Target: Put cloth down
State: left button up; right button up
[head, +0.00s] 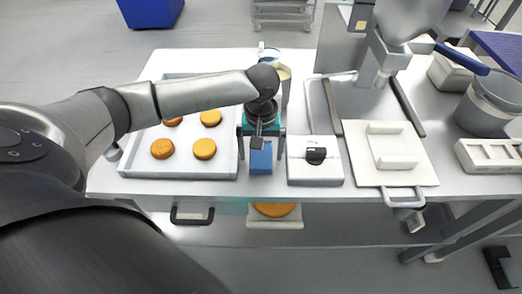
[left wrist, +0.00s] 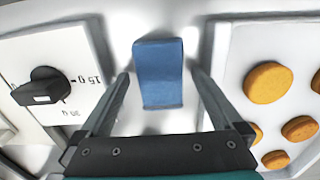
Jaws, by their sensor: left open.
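A folded blue cloth (head: 261,158) lies on the white table between the tray of rounds and the white dial box. It also shows in the left wrist view (left wrist: 158,72), lying flat between my fingers. My left gripper (head: 262,152) is over the cloth with its two fingers apart, one on each side. In the left wrist view the left gripper (left wrist: 160,85) is open, and a gap shows between each finger and the cloth. My right gripper is not in view.
A tray (head: 190,184) with several orange rounds stands left of the cloth. The dial box (head: 315,172) stands close on its right. Farther right are a machine with a white plate (head: 425,168) and a grey pot (head: 488,108). Another orange round (head: 273,209) sits below the table's front edge.

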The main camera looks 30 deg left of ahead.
aim_at(261, 155)
pick_arm(q)
notch_tip(261, 155, up, 12)
jog(key=p, duration=0.4)
jog(key=shift+r, duration=0.15)
